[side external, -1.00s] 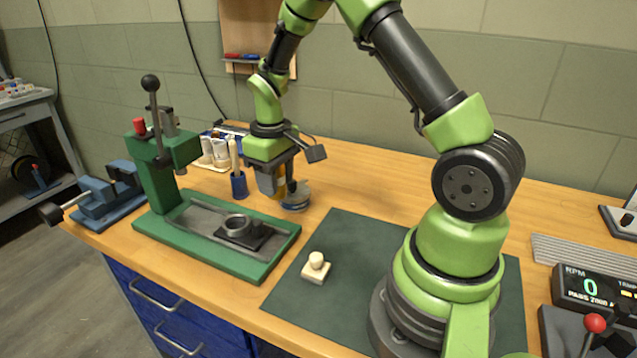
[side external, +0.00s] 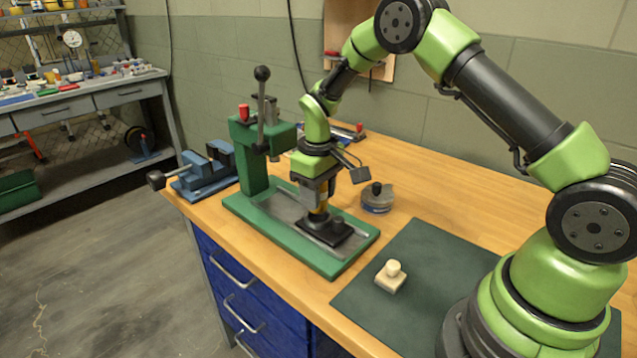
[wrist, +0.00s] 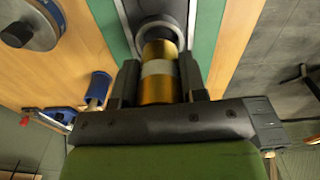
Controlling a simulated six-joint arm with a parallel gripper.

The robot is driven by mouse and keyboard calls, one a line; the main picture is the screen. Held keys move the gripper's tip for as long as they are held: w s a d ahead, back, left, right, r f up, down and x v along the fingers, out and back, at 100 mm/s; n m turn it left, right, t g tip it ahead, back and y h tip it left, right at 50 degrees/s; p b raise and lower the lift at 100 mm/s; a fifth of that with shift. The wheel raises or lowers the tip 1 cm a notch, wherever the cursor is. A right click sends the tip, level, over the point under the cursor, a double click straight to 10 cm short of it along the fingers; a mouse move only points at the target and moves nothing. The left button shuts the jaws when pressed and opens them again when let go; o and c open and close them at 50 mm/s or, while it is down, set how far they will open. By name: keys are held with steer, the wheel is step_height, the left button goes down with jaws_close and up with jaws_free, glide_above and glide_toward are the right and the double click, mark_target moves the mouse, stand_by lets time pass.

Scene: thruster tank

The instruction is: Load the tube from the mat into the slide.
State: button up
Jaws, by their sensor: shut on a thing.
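My gripper (side external: 318,205) is shut on the tube and stands over the green press. The tube, gold with a pale band (wrist: 157,68), is upright between the two dark fingers in the wrist view. In the side view only a little of it shows under the gripper. The slide (side external: 336,231) is a dark block on the press's rail. Its grey ring (wrist: 158,24) meets the tube's far end in the wrist view. I cannot tell whether the tube's end is inside the ring or just above it. The mat (side external: 440,255) is dark green, with no tube on it.
The press's green column and black-knobbed lever (side external: 261,110) stand close behind my gripper. A round grey piece with a black knob (side external: 377,198) sits to the right. A cream block with a knob (side external: 391,277) is on the mat. A blue vise (side external: 205,170) is at left.

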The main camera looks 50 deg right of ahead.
mark_target(318, 222)
steer(key=shift+f, duration=1.55)
steer(key=o, duration=1.1)
steer(key=shift+r, duration=0.1)
step_height(318, 222, up, 10)
steer(key=shift+f, duration=0.15)
